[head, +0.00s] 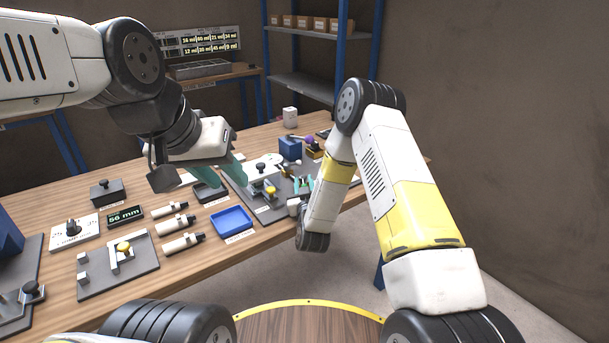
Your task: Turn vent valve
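No part is clearly marked as the vent valve at this size. A white plate with a black knob (262,168) lies on the workbench (150,195), just right of my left gripper. Another white panel with a black knob (72,230) is at the bench's left. My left gripper (223,174) points down over the middle of the bench. Its two teal fingers are apart, with nothing visible between them. My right gripper (302,184) is low at the bench's right part, beside a grey fixture with a yellow knob (268,190). My forearm partly hides it, and its opening is unclear.
A blue tray (232,220), several white cylinders (178,224), a grey fixture plate (119,262) and a "56 mm" display (125,215) crowd the front of the bench. A blue block (290,149) stands at the back right. Shelving (308,82) is behind.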

